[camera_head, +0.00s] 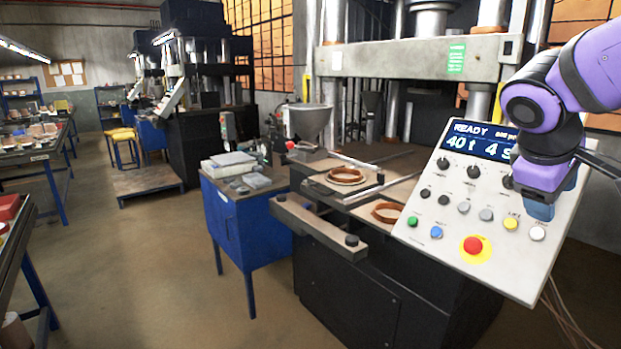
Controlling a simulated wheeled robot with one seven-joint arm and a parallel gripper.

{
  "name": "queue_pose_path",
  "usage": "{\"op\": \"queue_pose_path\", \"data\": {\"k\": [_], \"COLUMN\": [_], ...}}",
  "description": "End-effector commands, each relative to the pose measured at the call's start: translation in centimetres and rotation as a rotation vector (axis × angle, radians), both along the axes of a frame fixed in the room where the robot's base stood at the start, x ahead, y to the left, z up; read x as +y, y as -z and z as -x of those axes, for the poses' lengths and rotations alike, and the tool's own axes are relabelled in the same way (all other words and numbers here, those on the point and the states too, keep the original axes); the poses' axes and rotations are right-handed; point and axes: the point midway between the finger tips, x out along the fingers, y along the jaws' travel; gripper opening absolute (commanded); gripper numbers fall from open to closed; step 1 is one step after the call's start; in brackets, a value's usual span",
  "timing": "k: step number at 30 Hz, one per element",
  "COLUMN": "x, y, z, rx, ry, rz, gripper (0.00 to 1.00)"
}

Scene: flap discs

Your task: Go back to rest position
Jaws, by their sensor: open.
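My purple and black arm reaches in from the upper right. My gripper (540,210) hangs at its end, pointing down, in front of the right part of the control panel (455,235). It is open, with nothing visible in it. The arm and gripper hide some of the panel's knobs and part of its display (480,142), which reads READY and 40 t. I cannot tell whether the gripper touches the panel.
A press (420,58) stands behind the panel, with two brown rings (345,175) (387,212) on its bed. A blue cabinet (228,215) holds grey boxes. Workbenches line the left. The floor (130,260) between is clear.

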Motion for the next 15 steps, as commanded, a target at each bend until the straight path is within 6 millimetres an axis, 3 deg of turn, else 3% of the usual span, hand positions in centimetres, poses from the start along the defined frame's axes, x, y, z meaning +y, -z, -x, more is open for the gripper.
{"op": "queue_pose_path", "data": {"k": [1,6,15], "x": [0.3,2.1,5.0], "y": [-0.1,0.6,1.4], "z": [1.7,6.3,11.4], "rx": [-0.035,-0.141,-0.284], "ry": [0.035,0.152,0.301], "rz": [-0.061,-0.291,-0.623], "gripper": [0.59,0.59,0.59]}}
